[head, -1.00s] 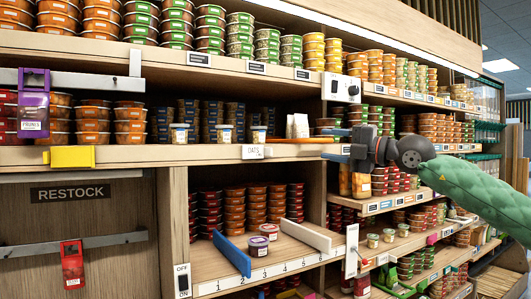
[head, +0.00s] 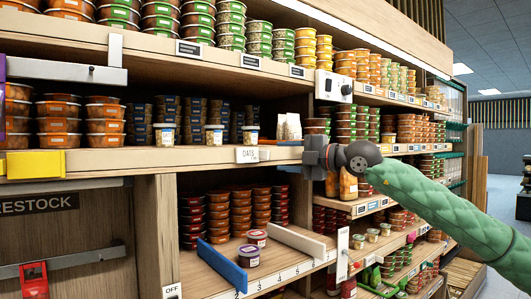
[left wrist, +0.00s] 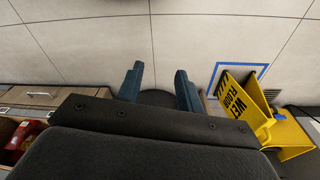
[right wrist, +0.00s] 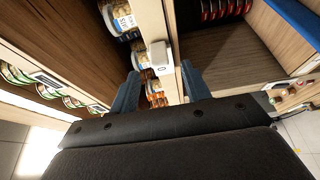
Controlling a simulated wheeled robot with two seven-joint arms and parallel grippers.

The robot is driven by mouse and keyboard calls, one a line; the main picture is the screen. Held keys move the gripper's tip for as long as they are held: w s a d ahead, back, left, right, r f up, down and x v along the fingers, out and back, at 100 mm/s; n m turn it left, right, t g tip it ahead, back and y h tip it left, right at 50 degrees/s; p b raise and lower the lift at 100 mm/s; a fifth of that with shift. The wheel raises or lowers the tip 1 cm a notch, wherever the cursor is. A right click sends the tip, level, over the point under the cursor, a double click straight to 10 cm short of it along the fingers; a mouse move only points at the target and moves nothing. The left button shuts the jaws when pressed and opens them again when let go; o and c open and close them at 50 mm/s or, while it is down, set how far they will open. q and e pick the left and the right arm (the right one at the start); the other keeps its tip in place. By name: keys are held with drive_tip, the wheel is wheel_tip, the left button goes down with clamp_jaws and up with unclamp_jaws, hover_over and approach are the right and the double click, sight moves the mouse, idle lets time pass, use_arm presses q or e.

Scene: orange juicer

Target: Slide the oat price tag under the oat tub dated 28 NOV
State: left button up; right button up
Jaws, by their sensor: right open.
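The white oat price tag (head: 247,155), marked OATS, is on the front edge of the middle shelf. It also shows in the right wrist view (right wrist: 159,56), just beyond the fingertips. Three small oat tubs stand on that shelf: a left one (head: 164,135), a middle one (head: 214,135) and a right one (head: 251,135). Their dates are too small to read. My right gripper (head: 287,155) is open and empty, a little right of the tag, apart from it. It also shows in the right wrist view (right wrist: 159,73). My left gripper (left wrist: 157,80) is open and empty above the floor.
A yellow block (head: 34,164) sits on the shelf edge at left. A pale bag (head: 288,127) stands right of the tubs. Below, a blue divider (head: 222,264) and a white divider (head: 298,240) flank two small tubs. A yellow wet-floor sign (left wrist: 245,105) stands near my left gripper.

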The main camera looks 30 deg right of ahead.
sight(267, 156)
drive_tip(key=p+x, duration=0.4)
drive_tip(key=x, duration=0.1)
drive_tip(key=shift+w+r, duration=0.15)
use_arm(q)
drive_tip(key=s+a+f, duration=0.3)
drive_tip(key=f, duration=0.8)
drive_tip(key=shift+f+t, duration=0.3)
use_arm(e)
drive_tip(key=shift+w+a, duration=0.25)
drive_tip(key=shift+w, duration=0.15)
use_arm(q)
drive_tip(key=shift+s+a, duration=0.1)
use_arm(e)
clamp_jaws()
